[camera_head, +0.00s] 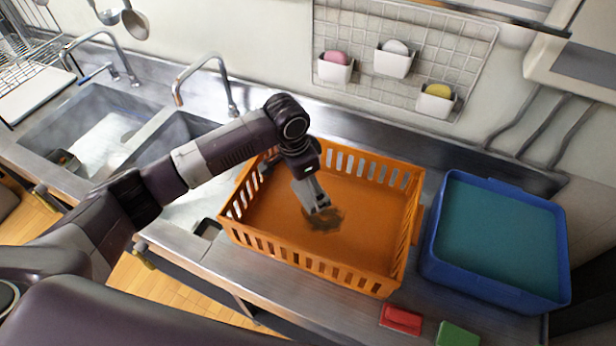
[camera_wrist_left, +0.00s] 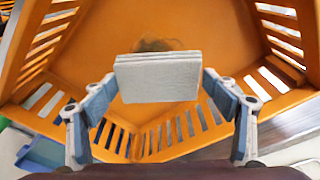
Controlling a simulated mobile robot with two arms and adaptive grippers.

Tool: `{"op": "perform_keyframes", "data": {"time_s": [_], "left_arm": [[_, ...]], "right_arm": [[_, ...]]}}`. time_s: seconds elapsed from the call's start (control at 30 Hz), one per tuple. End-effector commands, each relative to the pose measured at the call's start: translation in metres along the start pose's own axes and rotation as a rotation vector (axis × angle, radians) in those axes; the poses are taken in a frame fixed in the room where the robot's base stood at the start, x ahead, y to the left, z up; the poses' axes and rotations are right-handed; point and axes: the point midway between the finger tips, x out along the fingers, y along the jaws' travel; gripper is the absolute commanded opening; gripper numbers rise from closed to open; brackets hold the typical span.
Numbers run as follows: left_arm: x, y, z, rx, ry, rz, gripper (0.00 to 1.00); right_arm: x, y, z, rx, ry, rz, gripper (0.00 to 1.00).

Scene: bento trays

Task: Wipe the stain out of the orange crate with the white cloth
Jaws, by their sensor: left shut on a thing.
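The orange crate (camera_head: 372,215) stands on the steel counter, and its floor also shows in the left wrist view (camera_wrist_left: 215,35). A dark brown stain (camera_head: 325,220) lies on the crate floor; in the left wrist view only its far edge (camera_wrist_left: 152,44) shows behind the cloth. My left gripper (camera_head: 318,205) reaches down into the crate at the stain. In the left wrist view its two fingers are shut on the folded white cloth (camera_wrist_left: 158,78). Whether the cloth touches the floor is unclear. My right gripper is not in view.
A blue crate (camera_head: 432,262) with a teal inside stands right of the orange one. A red block (camera_head: 401,319) and a green block (camera_head: 457,334) lie at the front. Sinks (camera_head: 95,120) are at left. A wire rack (camera_head: 400,55) holds small cups of sponges.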

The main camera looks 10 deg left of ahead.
Motion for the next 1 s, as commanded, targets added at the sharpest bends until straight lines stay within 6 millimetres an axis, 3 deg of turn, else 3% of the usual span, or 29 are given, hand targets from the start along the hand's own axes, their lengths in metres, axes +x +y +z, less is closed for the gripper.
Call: {"op": "perform_keyframes", "data": {"time_s": [0.27,0.63,1.0], "left_arm": [[0.012,-0.003,0.002,0.032,-0.022,-0.008,0.6],[0.05,-0.004,0.009,0.031,-0.021,-0.009,0.6],[0.051,-0.004,0.009,0.03,-0.02,-0.009,0.6]], "right_arm": [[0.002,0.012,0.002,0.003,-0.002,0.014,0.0],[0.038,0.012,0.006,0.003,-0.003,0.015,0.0],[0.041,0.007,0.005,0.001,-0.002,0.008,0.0]]}}
